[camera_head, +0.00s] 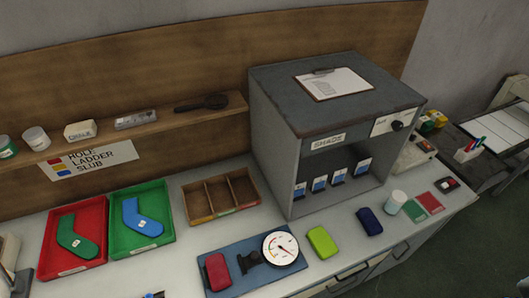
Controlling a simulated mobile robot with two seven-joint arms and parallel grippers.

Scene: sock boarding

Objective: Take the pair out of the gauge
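The gauge is a blue base board (243,284) with a round white dial (281,248) at its right end and a black block (250,261) in the middle. A red folded bundle (217,272), which looks like the pair, sits at the left end of the board, beside the black block. Whether the block touches or presses it is too small to tell. Neither of my grippers can be made out in the head view.
A lime bundle (322,242) and a navy bundle (369,221) lie right of the gauge.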

